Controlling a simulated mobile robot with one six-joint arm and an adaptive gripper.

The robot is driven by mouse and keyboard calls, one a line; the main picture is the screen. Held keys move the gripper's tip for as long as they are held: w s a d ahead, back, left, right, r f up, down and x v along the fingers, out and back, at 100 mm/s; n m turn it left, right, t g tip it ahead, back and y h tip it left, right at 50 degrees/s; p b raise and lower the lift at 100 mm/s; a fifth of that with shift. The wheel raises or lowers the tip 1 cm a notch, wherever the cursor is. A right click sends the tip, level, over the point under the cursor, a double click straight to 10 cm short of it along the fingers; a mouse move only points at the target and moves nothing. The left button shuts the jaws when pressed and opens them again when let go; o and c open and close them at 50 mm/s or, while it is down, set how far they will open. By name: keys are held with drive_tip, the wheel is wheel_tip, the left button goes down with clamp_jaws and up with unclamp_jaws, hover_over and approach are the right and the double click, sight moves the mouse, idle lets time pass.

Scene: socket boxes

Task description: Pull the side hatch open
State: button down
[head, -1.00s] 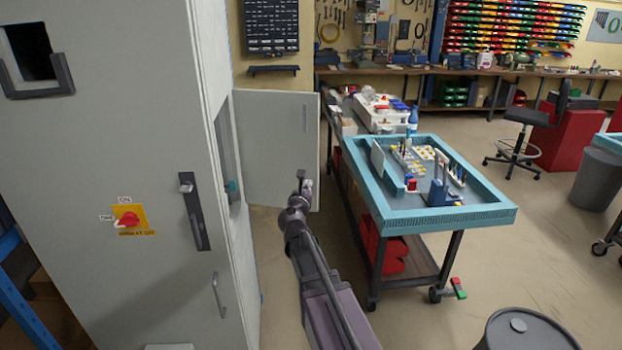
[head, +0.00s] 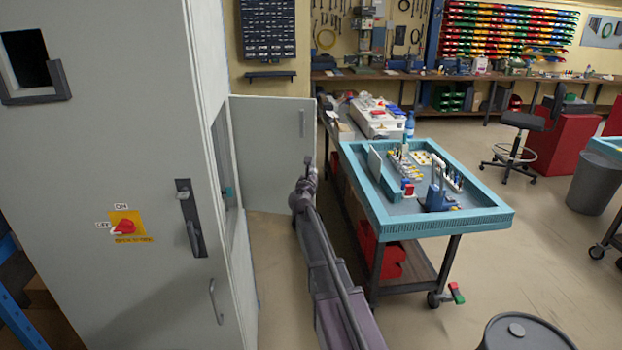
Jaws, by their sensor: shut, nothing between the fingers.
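The side hatch (head: 272,135) is a pale grey door on the right side of the tall grey cabinet (head: 120,200). It stands swung out wide, with a small vertical handle (head: 302,123) near its free edge. The opening (head: 222,150) in the cabinet's side shows beside it. My gripper (head: 308,162) is in front of the hatch's lower right part, near its free edge. It is shut and empty. I cannot tell whether it touches the hatch.
A workbench with a blue-rimmed top (head: 440,222) stands just right of my arm, loaded with small parts. A grey drum (head: 525,335) is at the front right. A red switch (head: 125,227) and a dark latch handle (head: 190,215) are on the cabinet front. Open floor lies farther right.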

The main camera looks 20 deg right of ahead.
drive_tip(key=shift+w+d, duration=0.25)
drive_tip(key=shift+w, duration=0.15)
